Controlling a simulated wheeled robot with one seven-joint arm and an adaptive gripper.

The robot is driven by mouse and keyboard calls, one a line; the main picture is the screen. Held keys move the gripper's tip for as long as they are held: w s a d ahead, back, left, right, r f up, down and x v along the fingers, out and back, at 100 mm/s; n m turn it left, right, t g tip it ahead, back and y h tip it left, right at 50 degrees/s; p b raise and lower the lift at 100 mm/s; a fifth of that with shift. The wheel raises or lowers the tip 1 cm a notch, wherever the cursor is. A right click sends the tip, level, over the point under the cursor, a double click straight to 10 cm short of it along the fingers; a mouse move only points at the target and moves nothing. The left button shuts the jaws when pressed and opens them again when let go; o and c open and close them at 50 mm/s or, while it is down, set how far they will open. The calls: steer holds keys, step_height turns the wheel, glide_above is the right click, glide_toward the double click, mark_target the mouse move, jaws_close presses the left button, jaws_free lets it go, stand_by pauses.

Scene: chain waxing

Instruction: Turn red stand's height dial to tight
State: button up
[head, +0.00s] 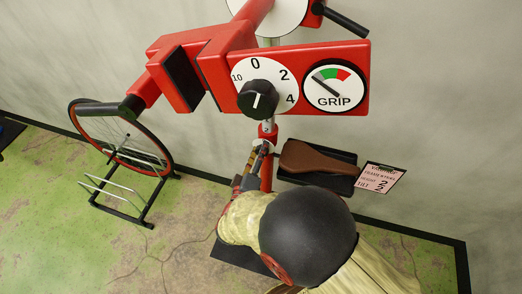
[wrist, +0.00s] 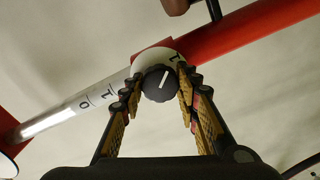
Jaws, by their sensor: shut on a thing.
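The red stand's height dial (wrist: 159,84) is a black round knob with a white pointer line, in front of a white face on the post's collar. Its pointer aims up and slightly right, and a dark mark shows on the face at upper right. The word tight cannot be read. My gripper (wrist: 160,88) has its fingers on both sides of the knob and is shut on it. In the head view my gripper (head: 262,150) is at the red stand's post (head: 267,175), just below the clamp head; the height dial is hidden there.
The stand's red clamp head (head: 345,55) carries another black knob (head: 258,98) on a numbered face and a GRIP gauge (head: 333,88). A brown saddle (head: 315,158) and a pink card (head: 380,178) are right of the post. A wheel (head: 120,140) stands at left.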

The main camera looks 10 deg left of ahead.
steer(key=shift+d+f+m, duration=0.1)
steer(key=shift+m, duration=1)
steer(key=o, duration=1.2)
steer(key=s, duration=0.8)
steer(key=s+a, duration=0.1)
steer(key=s, duration=0.3)
